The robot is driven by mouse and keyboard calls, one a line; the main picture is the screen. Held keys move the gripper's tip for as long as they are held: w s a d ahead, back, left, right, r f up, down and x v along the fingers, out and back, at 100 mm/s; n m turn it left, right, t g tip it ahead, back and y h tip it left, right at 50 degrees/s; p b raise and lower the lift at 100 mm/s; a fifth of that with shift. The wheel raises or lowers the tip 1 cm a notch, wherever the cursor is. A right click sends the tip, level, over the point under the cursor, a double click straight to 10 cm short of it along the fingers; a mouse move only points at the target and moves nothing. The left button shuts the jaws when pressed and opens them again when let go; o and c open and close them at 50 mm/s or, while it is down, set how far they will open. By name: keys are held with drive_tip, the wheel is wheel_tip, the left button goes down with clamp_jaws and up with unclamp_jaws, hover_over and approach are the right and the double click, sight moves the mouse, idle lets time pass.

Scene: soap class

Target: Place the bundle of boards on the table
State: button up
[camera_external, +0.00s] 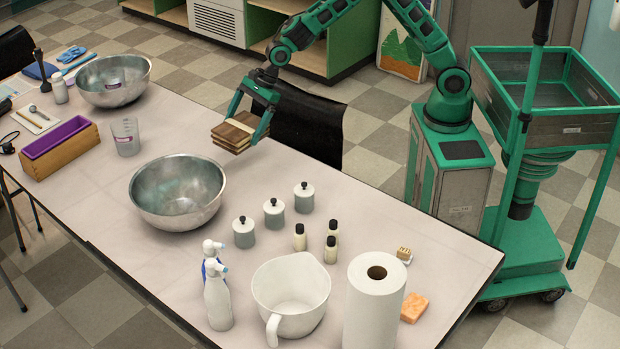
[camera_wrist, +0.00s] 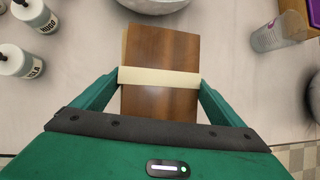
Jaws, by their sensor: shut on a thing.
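The bundle of boards (camera_external: 232,132) is a stack of brown wooden boards with a pale band around it. My gripper (camera_external: 251,118) is shut on it, with one finger at each side. In the external view the bundle is over the far edge area of the long pale table (camera_external: 330,212), close to its top; I cannot tell whether it touches. The wrist view shows the bundle (camera_wrist: 160,100) between the green fingers of my gripper (camera_wrist: 159,82), with the band running across between them.
A large metal bowl (camera_external: 178,192) stands in front of the bundle, and a clear beaker (camera_external: 126,137) to its left. Grey lidded jars (camera_external: 274,213) stand to the right. A black chair (camera_external: 305,125) is behind the table edge. Bare tabletop lies around the bundle.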

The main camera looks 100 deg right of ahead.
drive_tip(key=w+d+f, duration=0.2)
drive_tip(key=d, duration=0.1)
drive_tip(key=w+d+f, duration=0.2)
drive_tip(key=d, duration=0.1)
drive_tip(key=w+d+f, duration=0.1)
drive_tip(key=d+f, duration=0.1)
drive_tip(key=d, duration=0.1)
drive_tip(key=shift+w+d+f, duration=0.4)
drive_tip(key=shift+f, duration=2)
drive_tip(key=o, duration=1.2)
drive_tip(key=shift+f, duration=0.15)
